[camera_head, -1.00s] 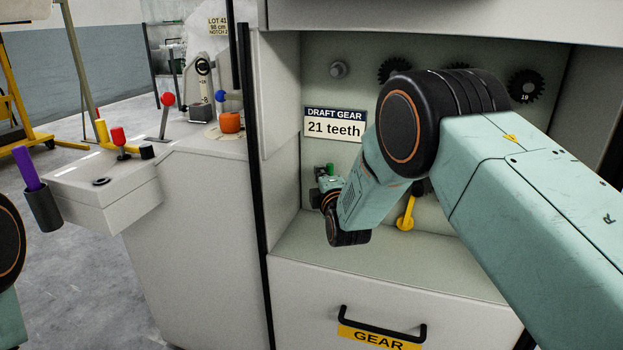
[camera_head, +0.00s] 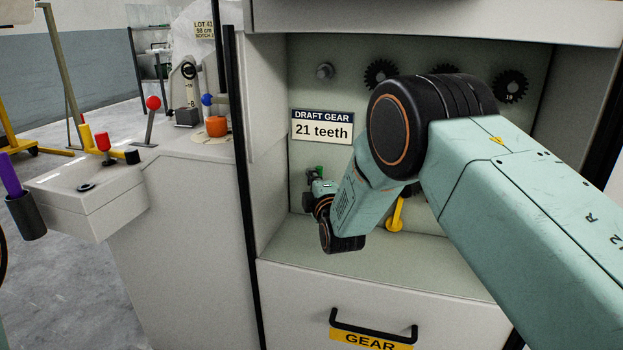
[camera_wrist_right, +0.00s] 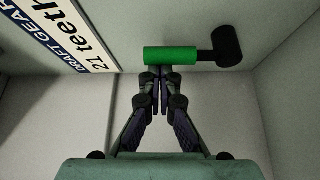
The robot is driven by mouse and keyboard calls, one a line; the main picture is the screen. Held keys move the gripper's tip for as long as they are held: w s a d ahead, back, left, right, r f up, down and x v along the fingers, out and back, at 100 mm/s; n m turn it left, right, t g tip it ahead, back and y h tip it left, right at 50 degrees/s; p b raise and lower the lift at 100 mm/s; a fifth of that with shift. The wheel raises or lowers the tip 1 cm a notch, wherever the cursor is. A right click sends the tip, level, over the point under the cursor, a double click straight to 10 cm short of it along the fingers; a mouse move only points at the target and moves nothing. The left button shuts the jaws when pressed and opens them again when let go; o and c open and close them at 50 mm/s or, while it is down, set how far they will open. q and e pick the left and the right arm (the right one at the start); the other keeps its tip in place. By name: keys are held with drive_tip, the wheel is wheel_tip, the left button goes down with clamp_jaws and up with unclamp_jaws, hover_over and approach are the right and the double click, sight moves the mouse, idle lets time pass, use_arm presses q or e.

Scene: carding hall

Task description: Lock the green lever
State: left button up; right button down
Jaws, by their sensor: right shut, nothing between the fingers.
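The green lever (camera_head: 313,172) is small in the head view, on the inner wall of the cabinet recess below the draft gear sign, partly hidden by my right gripper. In the right wrist view it is a green cylinder (camera_wrist_right: 180,56) with a black knob (camera_wrist_right: 226,46) at its right end. My right gripper (camera_wrist_right: 160,72) is shut and empty. Its fingertips are at the lower edge of the green cylinder, left of the knob; I cannot tell whether they touch. The gripper also shows in the head view (camera_head: 316,192), its fingertips hidden. My left gripper is out of view.
The recess holds dark gears (camera_head: 510,86) and a yellow lever (camera_head: 396,213), partly behind my right arm. A sign (camera_head: 323,125) reads "DRAFT GEAR 21 teeth". Below is a drawer with a black handle (camera_head: 373,333). At left, a counter carries a red-knobbed lever (camera_head: 152,104) and orange pot (camera_head: 217,126).

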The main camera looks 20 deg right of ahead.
drive_tip(key=shift+s+d+f, duration=0.1)
drive_tip(key=d+m, duration=0.1)
drive_tip(key=s+m+t+h, duration=0.1)
drive_tip(key=m, duration=0.1)
drive_tip(key=shift+d+f+m+t+b, duration=0.15)
drive_tip(key=shift+d+m+t+b, duration=0.15)
drive_tip(key=shift+d+b, duration=0.1)
drive_tip(key=s+d+f+m, duration=0.1)
drive_tip(key=s+d+f, duration=0.2)
drive_tip(key=d+f, duration=0.1)
drive_tip(key=shift+f+m+t, duration=0.3)
drive_tip(key=shift+f+m, duration=0.1)
idle(0.3)
idle(0.4)
